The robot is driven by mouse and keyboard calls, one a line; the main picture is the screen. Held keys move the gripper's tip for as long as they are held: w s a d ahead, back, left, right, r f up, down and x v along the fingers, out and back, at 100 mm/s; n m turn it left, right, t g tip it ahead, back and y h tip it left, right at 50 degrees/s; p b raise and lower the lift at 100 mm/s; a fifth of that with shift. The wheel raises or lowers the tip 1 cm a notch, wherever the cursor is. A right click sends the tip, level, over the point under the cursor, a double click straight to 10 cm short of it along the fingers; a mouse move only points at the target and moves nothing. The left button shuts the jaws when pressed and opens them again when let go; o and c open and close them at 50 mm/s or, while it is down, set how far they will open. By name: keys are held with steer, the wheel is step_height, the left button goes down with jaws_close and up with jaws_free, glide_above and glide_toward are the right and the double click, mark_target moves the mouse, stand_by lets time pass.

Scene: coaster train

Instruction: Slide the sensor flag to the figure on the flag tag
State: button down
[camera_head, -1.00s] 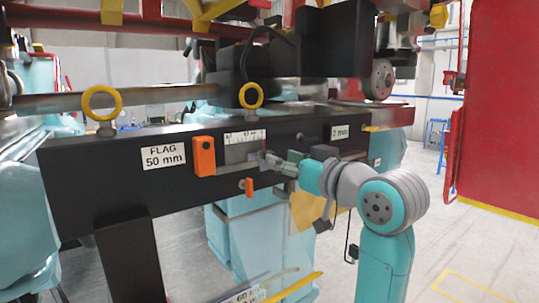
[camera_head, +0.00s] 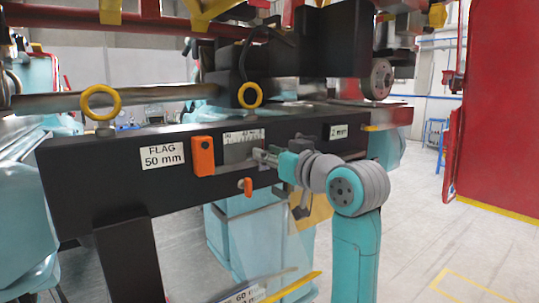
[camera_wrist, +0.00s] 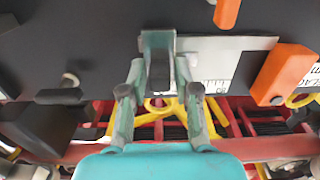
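The flag tag (camera_head: 164,155) on the dark beam reads "FLAG 50 mm". A white scale (camera_head: 243,137) sits on the beam, right of the tag; a piece of it shows in the wrist view (camera_wrist: 215,87). The sensor flag appears to be the grey metal bracket with a dark upright tab (camera_wrist: 160,68). My gripper (camera_head: 264,156) is at the beam face, below and right of the scale. In the wrist view my gripper's fingers (camera_wrist: 160,80) stand on both sides of the tab. I cannot tell whether they touch it. The scale reading is too small to read.
An orange block (camera_head: 203,156) stands left of the scale, and a small orange lever (camera_head: 247,187) sits below it. Yellow eye bolts (camera_head: 250,95) rise from the beam top. A "2 mm" tag (camera_head: 339,131) is at the right. The floor at the right is clear.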

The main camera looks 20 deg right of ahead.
mark_target(241, 154)
steer(key=shift+s+a, duration=0.25)
steer(key=shift+a, duration=0.55)
steer(key=shift+s+a, duration=0.3)
steer(key=shift+a, duration=0.45)
steer(key=shift+s+a, duration=0.25)
steer(key=shift+a, duration=0.55)
steer(key=c, duration=1)
jaws_free()
steer(key=shift+c, duration=0.2)
steer(key=shift+s, duration=0.1)
steer(key=v, duration=1.1)
steer(key=shift+s, duration=0.35)
steer(key=shift+d, duration=0.15)
